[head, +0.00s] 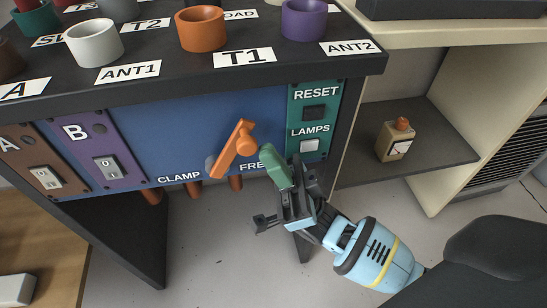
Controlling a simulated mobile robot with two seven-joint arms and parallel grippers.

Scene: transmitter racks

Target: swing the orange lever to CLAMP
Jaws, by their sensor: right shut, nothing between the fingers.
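The orange lever (236,148) is on the blue front panel (180,130) of the dark rack. Its arm slants up and to the right, and its lower end is above the gap between the CLAMP label (180,177) and the partly covered FREE label (251,166). My right gripper (300,168) is just right of and below the lever, in front of the panel's lower edge. Its fingers are shut and empty, apart from the lever. A green piece (276,166) shows beside the fingers; I cannot tell what it belongs to. My left gripper is not in view.
RESET and LAMPS buttons (314,112) are on a green strip to the right. Switches A and B are at the left. Coloured cups, including an orange one (201,30), stand on top. A small bottle (396,140) is on the right shelf. Floor below is open.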

